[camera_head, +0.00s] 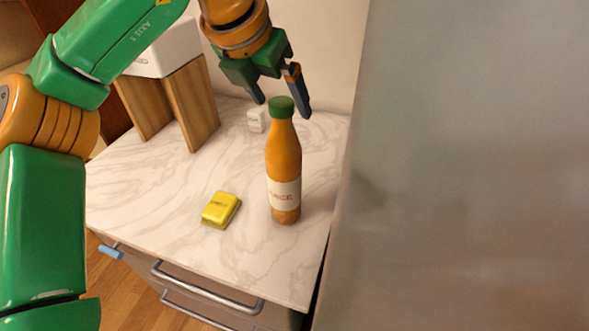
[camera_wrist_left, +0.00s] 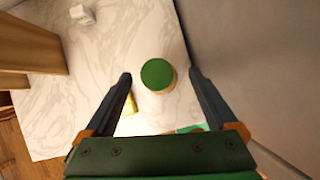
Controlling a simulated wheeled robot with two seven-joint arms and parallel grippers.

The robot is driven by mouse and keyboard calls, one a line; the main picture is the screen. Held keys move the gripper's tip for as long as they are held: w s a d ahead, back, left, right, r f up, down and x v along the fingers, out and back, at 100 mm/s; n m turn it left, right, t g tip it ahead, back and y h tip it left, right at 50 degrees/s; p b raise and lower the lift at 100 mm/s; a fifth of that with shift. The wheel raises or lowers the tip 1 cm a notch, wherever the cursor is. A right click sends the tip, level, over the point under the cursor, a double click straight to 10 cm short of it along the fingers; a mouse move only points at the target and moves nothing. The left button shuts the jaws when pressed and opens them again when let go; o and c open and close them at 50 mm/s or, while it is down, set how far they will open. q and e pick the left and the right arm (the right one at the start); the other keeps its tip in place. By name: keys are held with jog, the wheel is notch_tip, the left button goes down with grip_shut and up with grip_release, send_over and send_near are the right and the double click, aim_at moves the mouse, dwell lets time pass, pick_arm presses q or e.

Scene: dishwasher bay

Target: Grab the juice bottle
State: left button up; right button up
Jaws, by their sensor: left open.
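The juice bottle (camera_head: 284,160) is orange with a green cap and a pale label. It stands upright on the marble counter. My left gripper (camera_head: 282,108) is open and empty, pointing down near the height of the cap. In the left wrist view the bottle's green cap (camera_wrist_left: 157,74) shows from above, between the lines of the two open fingers (camera_wrist_left: 160,78) and close to their tips. I see no contact between the fingers and the bottle. The bottle's lower body is mostly hidden in the wrist view. My right gripper is not in view.
A yellow block-like item (camera_head: 221,209) lies left of the bottle on the counter (camera_head: 160,205). A small white box (camera_head: 256,121) stands behind. A wooden block with a white top (camera_head: 190,105) stands at back left. A grey metal panel (camera_head: 460,170) rises close on the right.

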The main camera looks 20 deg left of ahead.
aim_at(282, 121)
pick_arm(q)
jog(key=shift+s+a+f+p, duration=0.15)
jog(key=shift+f+p, duration=0.25)
jog(key=shift+f, duration=0.15)
jog(key=shift+s+a+f+p, duration=0.1)
jog(key=shift+f+p, duration=0.25)
jog(key=shift+f, duration=0.15)
jog(key=x, duration=0.2)
jog(key=shift+w+f, duration=0.2)
jog(key=shift+f, duration=0.15)
jog(key=shift+w+d+f, duration=0.1)
jog(key=shift+w+f, duration=0.15)
jog(key=shift+w, duration=0.15)
jog(key=shift+s+r, duration=0.1)
jog(key=shift+s, duration=0.15)
jog(key=c, duration=0.9)
jog(key=shift+w, duration=0.1)
grip_shut()
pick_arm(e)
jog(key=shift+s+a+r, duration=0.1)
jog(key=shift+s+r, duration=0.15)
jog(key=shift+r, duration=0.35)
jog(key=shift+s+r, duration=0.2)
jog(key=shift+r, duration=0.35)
